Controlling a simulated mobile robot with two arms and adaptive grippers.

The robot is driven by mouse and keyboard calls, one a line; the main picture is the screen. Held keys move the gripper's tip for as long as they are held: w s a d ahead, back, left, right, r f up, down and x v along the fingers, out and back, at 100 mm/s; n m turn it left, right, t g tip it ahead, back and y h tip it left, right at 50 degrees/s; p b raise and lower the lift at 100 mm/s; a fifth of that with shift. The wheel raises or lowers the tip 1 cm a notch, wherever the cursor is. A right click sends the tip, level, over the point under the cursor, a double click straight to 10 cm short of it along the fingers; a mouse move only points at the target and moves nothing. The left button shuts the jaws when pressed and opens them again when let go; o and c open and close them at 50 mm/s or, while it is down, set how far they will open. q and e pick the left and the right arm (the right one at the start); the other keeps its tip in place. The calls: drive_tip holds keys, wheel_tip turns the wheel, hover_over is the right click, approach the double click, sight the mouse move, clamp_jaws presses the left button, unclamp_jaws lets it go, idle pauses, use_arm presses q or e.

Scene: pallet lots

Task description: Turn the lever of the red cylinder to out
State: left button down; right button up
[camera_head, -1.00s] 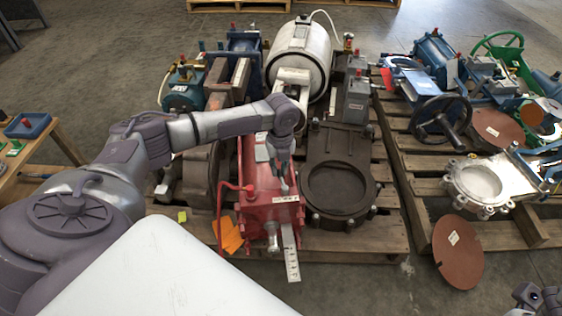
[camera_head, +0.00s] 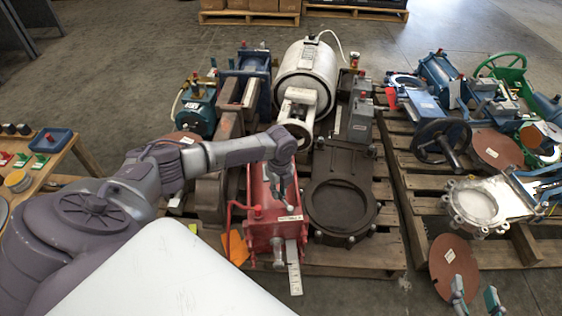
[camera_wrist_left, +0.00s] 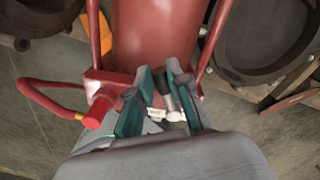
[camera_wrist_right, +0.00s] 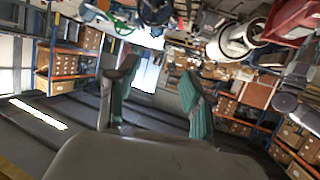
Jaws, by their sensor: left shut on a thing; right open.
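The red cylinder (camera_head: 268,222) stands on the near edge of the middle pallet, with a white label and a scale strip (camera_head: 294,268) at its front end. My left gripper (camera_head: 284,202) is over its front top. In the left wrist view, the gripper (camera_wrist_left: 160,108) is shut on the small metal lever (camera_wrist_left: 169,103), which is largely hidden between the fingers. A white tag (camera_wrist_left: 155,114) shows beside it; its text is too small to read. The lever's marked position cannot be told. My right gripper (camera_head: 476,303) is open and empty at the lower right; it also shows in the right wrist view (camera_wrist_right: 155,95).
A red hose (camera_wrist_left: 45,100) with a red knob (camera_wrist_left: 99,110) is left of the fingers. A dark round flange (camera_head: 340,205) lies right of the cylinder. A brown disc (camera_head: 454,266) leans at the right pallet. A side table (camera_head: 52,165) stands left. Floor in front is open.

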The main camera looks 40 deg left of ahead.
use_arm(q)
drive_tip(key=shift+s+a+r+n+p, duration=0.1)
drive_tip(key=shift+s+r+n+p, duration=0.2)
drive_tip(key=shift+n+p, duration=0.45)
drive_tip(key=shift+s+f+n+p, duration=0.2)
drive_tip(key=shift+s+n+p, duration=0.15)
drive_tip(key=shift+p, duration=0.5)
drive_tip(key=shift+a, duration=0.1)
use_arm(e)
drive_tip(key=s+d+f+g+h, duration=0.1)
drive_tip(key=s+d+f+g, duration=0.1)
drive_tip(key=s+f+g, duration=0.2)
drive_tip(key=s+d+f+g+h, duration=0.1)
drive_tip(key=s+d+f+g, duration=0.2)
drive_tip(key=s, duration=0.7)
drive_tip(key=f+g, duration=0.1)
drive_tip(key=g, duration=0.1)
drive_tip(key=shift+f+m+g+h, duration=0.25)
drive_tip(key=shift+m+g+h, duration=0.05)
drive_tip(key=shift+g, duration=0.1)
use_arm(q)
drive_tip(key=shift+f, duration=0.1)
use_arm(e)
drive_tip(key=shift+s, duration=0.1)
use_arm(q)
drive_tip(key=c, duration=1.1)
unclamp_jaws()
wheel_tip(320, 180, up, 12)
